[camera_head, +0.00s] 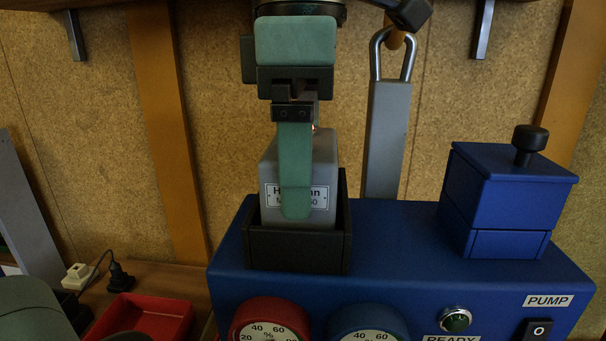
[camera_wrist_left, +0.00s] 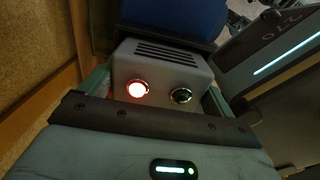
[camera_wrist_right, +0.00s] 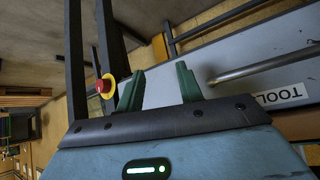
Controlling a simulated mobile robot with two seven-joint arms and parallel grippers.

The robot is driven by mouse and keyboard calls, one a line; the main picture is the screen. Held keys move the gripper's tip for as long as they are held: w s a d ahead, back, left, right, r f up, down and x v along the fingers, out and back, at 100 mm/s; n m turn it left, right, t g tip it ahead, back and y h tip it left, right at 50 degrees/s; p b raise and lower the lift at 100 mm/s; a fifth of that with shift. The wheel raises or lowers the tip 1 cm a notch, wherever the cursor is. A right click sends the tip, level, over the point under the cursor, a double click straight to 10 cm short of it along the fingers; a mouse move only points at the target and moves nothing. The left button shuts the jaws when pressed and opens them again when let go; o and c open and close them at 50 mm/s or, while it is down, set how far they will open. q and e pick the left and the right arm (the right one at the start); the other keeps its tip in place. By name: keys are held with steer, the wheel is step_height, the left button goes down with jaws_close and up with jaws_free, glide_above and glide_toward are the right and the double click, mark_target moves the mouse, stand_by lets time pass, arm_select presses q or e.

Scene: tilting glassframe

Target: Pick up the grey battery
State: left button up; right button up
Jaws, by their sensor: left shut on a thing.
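The grey battery (camera_head: 324,165) stands upright in a black holder (camera_head: 297,250) on the blue machine, its lower part hidden by the holder. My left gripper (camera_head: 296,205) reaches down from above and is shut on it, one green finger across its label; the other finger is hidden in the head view. In the left wrist view the battery (camera_wrist_left: 165,70) sits between the fingers, showing a lit red button, a dark button and vent slots. My right gripper (camera_wrist_right: 158,85) is open and empty in the right wrist view.
The blue machine (camera_head: 400,220) carries a blue box with a black knob (camera_head: 528,140) at right. A red tray (camera_head: 150,315) lies lower left. A red knob (camera_wrist_right: 103,86) is near my right gripper.

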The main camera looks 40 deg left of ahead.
arm_select(q)
steer(key=shift+r, duration=0.15)
steer(key=shift+r, duration=0.2)
step_height(320, 180, up, 5)
steer(key=shift+r, duration=0.1)
step_height(320, 180, up, 3)
steer(key=shift+s+r, duration=0.1)
steer(key=shift+r+p, duration=0.35)
steer(key=shift+r, duration=0.2)
arm_select(e)
steer(key=shift+w+d+r, duration=0.15)
steer(key=shift+w+r, duration=0.3)
steer(key=shift+r, duration=0.1)
